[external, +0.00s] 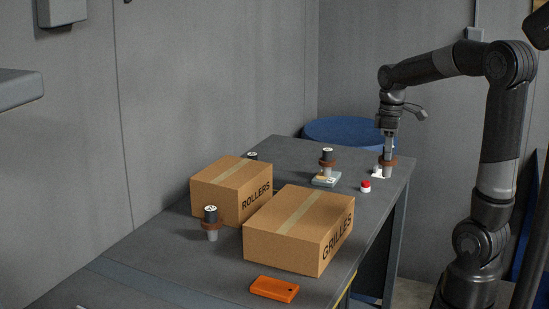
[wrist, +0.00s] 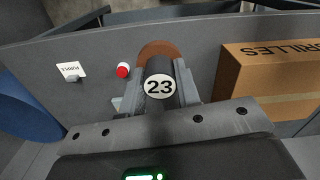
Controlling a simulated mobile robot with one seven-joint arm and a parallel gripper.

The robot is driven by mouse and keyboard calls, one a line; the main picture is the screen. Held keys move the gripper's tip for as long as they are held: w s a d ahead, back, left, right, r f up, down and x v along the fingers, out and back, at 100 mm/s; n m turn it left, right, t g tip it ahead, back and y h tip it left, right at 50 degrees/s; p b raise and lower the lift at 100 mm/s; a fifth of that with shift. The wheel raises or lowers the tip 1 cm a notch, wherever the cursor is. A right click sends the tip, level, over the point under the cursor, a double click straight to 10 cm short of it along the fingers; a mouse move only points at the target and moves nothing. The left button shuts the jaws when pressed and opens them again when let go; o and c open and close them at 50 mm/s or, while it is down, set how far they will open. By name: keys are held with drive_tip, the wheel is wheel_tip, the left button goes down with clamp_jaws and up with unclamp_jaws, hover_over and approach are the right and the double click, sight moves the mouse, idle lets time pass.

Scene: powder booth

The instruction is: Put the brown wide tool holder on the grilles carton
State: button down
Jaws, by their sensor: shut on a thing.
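My gripper (external: 388,150) is at the far right end of the table, shut on a tool holder with a brown collar (external: 389,162). In the wrist view the holder's dark top bears a white disc marked 23 (wrist: 159,87), between my fingers (wrist: 160,88); its brown collar (wrist: 158,48) shows beyond. Whether its lower end touches the table is not clear. The grilles carton (external: 300,228) is closed and taped, standing at the front of the table, apart from my gripper. It also shows at the right of the wrist view (wrist: 272,78).
The rollers carton (external: 228,188) stands beside the grilles carton. Other brown-collared holders stand at the left (external: 211,224) and on a grey block (external: 326,178). A red button (external: 365,185), an orange case (external: 274,289) and a blue drum (external: 340,131) are nearby.

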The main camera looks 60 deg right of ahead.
drive_tip(key=w+a+r+n, duration=0.1)
drive_tip(key=w+a+r, duration=0.4)
drive_tip(key=a, duration=0.3)
drive_tip(key=w+a+r, duration=0.5)
drive_tip(key=a, duration=0.4)
drive_tip(key=shift+w+a+f, duration=0.8)
drive_tip(key=shift+a+f, duration=0.95)
drive_tip(key=shift+f, duration=0.05)
drive_tip(key=shift+w+a+f, duration=0.85)
drive_tip(key=shift+a+f, duration=0.85)
drive_tip(key=shift+f, duration=0.1)
drive_tip(key=shift+w+a+f, duration=0.8)
drive_tip(key=shift+a+f, duration=0.95)
drive_tip(key=shift+f, duration=0.05)
drive_tip(key=shift+f, duration=0.1)
drive_tip(key=c, duration=1.1)
unclamp_jaws()
